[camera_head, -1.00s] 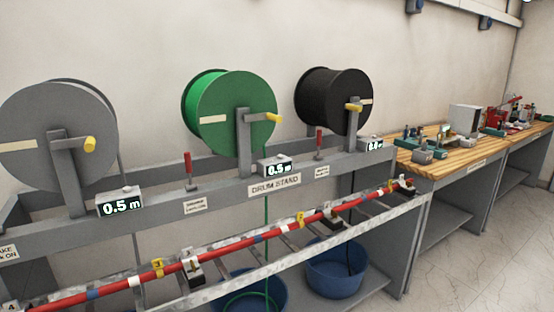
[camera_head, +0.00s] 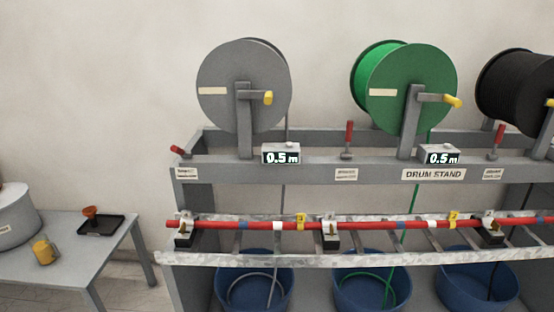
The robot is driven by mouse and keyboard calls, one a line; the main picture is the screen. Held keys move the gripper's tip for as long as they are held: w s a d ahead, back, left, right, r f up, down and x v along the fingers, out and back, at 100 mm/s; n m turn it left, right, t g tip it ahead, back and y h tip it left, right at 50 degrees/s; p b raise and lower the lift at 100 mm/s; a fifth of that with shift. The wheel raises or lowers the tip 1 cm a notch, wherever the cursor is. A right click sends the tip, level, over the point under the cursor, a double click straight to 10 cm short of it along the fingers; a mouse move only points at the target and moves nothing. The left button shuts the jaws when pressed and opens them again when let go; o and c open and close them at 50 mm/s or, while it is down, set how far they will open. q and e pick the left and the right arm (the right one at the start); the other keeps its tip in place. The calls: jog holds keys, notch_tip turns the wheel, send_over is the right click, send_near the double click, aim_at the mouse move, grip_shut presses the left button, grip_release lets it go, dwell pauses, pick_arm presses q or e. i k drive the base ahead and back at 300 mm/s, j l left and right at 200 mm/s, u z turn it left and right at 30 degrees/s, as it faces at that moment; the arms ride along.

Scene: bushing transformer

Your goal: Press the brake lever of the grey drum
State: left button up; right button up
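The grey drum (camera_head: 240,85) hangs on the drum stand at centre left, with a yellow crank handle (camera_head: 268,97) on its front. Left of it on the stand's top rail is a red-handled lever (camera_head: 178,150), tilted over to the left above a small label (camera_head: 187,174). A second red lever (camera_head: 349,133) stands upright between the grey drum and the green drum (camera_head: 410,88). A third red lever (camera_head: 498,138) stands upright left of the black drum (camera_head: 515,85). Neither of my grippers is in view.
A counter (camera_head: 281,154) below the grey drum reads 0.5 m. A red cable (camera_head: 370,225) lies along the ladder-like tray in front. Blue tubs (camera_head: 254,290) stand underneath. A grey table (camera_head: 75,245) with a pot (camera_head: 14,215) and yellow mug (camera_head: 43,252) is at left.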

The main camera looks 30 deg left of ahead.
aim_at(174, 148)
jog(key=u, duration=1.6)
jog(key=i+l+u, duration=0.15)
jog(key=u, duration=0.2)
jog(key=i+l+u, duration=0.25)
jog(key=u, duration=0.15)
jog(key=i+l+u, duration=0.15)
jog(key=u, duration=0.2)
jog(key=l, duration=0.1)
